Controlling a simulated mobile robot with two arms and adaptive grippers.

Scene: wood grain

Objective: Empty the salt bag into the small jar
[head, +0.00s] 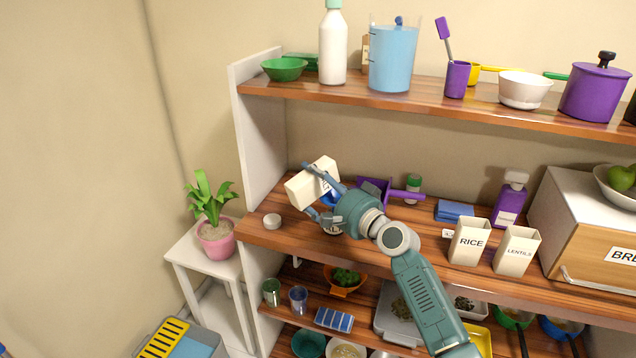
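A cream block-shaped bag (303,191) with dark lettering, mostly covered, is held tilted on its side above the left end of the middle shelf. I take it for the salt bag. My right gripper (309,190) comes in from the lower right with its fingers around the bag. A small pale round container (331,230), perhaps the small jar, stands below the gripper and is mostly hidden by it. A round white lid (272,221) lies on the shelf to its left. No stream of salt is visible. My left gripper is not in view.
A purple scoop-like item (375,188) and a green-capped jar (413,187) stand behind the gripper. The RICE container (468,242), LENTILS container (516,251) and bread box (578,235) are to the right. The upper shelf (435,97) overhangs behind. A potted plant (216,236) is at left.

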